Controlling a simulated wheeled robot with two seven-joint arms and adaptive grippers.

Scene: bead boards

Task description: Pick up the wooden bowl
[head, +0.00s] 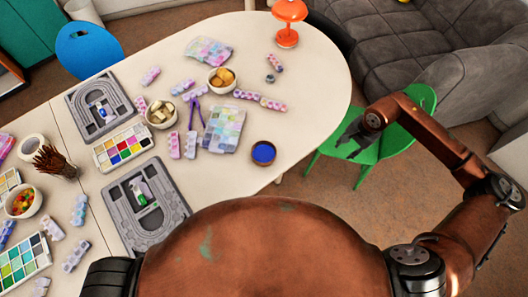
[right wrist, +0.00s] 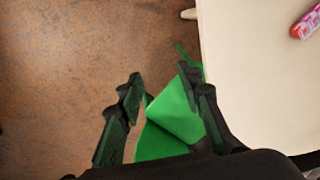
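A small round brown bowl with a blue inside (head: 263,153) stands near the table's right front edge; it looks like the wooden bowl. It does not show in the right wrist view. My right gripper (head: 347,149) is off the table's right side, over the green chair, to the right of the bowl and apart from it. In the right wrist view its two fingers (right wrist: 161,82) are spread with nothing between them, above the green chair and floor. My left gripper does not show.
The pale table (head: 318,105) has clear surface around the bowl's right side. Two snack-filled bowls (head: 222,80) (head: 161,114), a paint palette (head: 122,147), grey bead boards (head: 146,205) and an orange lamp (head: 288,22) stand further off. A green chair (head: 388,140) is beside the table.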

